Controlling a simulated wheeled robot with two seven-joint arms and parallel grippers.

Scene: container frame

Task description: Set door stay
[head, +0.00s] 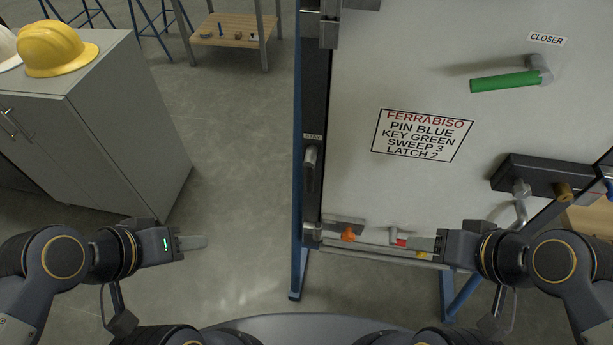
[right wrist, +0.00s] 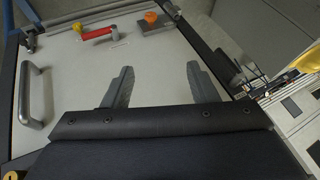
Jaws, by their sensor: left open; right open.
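In the head view, a small label (head: 313,136) that seems to read STAY sits on the dark post at the left edge of the pale door panel (head: 400,60). Just below it is a small silver fitting (head: 311,157), roughly upright; its exact position is hard to tell. My left gripper (head: 203,242) is open and empty over bare floor, left of the post. My right gripper (head: 412,243) is open near the panel's lower edge, beside a red handle (head: 398,238). In the right wrist view, its spread fingers (right wrist: 160,85) have nothing between them.
An orange knob (head: 348,235) on a metal plate and a yellow knob (head: 422,254) line the lower edge. A green lever (head: 504,81) and a sign (head: 422,135) are on the panel. A grey cabinet (head: 130,120) with helmets stands left; the floor between is clear.

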